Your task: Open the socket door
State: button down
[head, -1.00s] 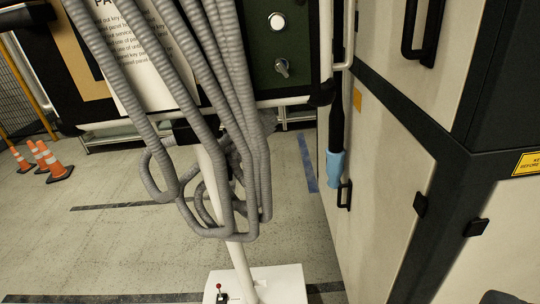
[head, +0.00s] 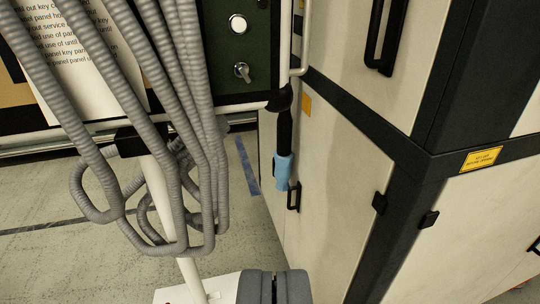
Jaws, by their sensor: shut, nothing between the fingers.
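No door in view is marked as the socket door, and I cannot tell which it is. A tall cream cabinet with dark edges fills the right side. Its lower left panel (head: 330,190) has a small black handle (head: 293,196) at its left edge and lies flush. The upper panel (head: 345,45) carries a larger black handle (head: 386,35). Two small black latches, a left one (head: 379,203) and a right one (head: 428,219), flank the dark corner. A grey rounded part of my own arm shows at the bottom. My gripper's fingers do not show.
Grey ribbed hoses (head: 180,110) hang on a white stand at the left. A dark green panel (head: 240,55) has a white button and a key-like switch. A black rod with a light blue end (head: 283,172) hangs beside the cabinet. Floor shows at lower left.

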aim_at(275, 199)
jog(key=u, duration=0.05)
jog(key=i, duration=1)
jog(key=z, duration=0.05)
